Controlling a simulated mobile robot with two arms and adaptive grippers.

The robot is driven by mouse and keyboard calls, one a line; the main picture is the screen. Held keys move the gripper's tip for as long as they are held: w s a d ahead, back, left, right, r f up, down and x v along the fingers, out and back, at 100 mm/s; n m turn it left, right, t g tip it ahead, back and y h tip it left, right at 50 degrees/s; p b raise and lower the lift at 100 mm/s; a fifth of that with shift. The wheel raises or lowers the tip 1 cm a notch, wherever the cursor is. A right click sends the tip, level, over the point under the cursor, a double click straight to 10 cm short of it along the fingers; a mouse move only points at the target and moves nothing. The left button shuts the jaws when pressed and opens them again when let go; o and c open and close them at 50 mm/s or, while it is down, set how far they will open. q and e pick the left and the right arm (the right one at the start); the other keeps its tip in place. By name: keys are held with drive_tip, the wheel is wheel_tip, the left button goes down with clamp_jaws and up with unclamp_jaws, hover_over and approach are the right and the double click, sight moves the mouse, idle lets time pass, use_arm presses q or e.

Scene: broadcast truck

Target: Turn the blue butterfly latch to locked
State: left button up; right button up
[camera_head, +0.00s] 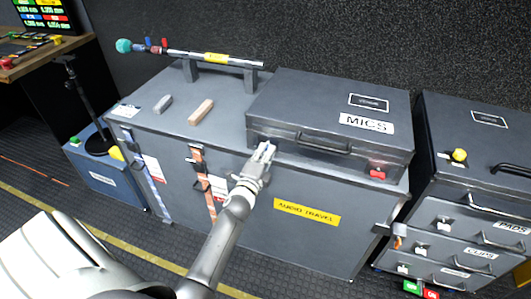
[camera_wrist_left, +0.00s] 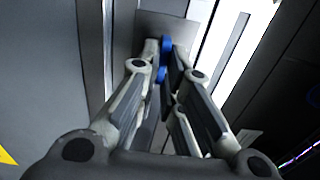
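The blue butterfly latch (camera_wrist_left: 166,47) shows in the left wrist view as small blue parts between my left fingertips. It is on the front of the grey MICS case (camera_head: 330,105), at that case's left end. My left gripper (camera_head: 265,150) reaches up to it in the head view and hides most of it. In the left wrist view the fingers (camera_wrist_left: 164,62) are close together, one on each side of the blue, and appear closed on it. The latch's exact angle is hard to tell. My right gripper is not in view.
The MICS case sits on a large grey trunk (camera_head: 310,245) with a yellow label. A red latch (camera_head: 377,173) is at the case's right end. Two small blocks (camera_head: 201,112) and a pole (camera_head: 205,57) lie left of it. A drawer case (camera_head: 455,210) stands at the right.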

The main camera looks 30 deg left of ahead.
use_arm(q)
drive_tip(key=o, duration=0.4)
drive_tip(key=shift+s, duration=0.1)
drive_tip(key=v, duration=1.1)
drive_tip(key=shift+s+d, duration=0.2)
drive_tip(key=shift+s, duration=0.2)
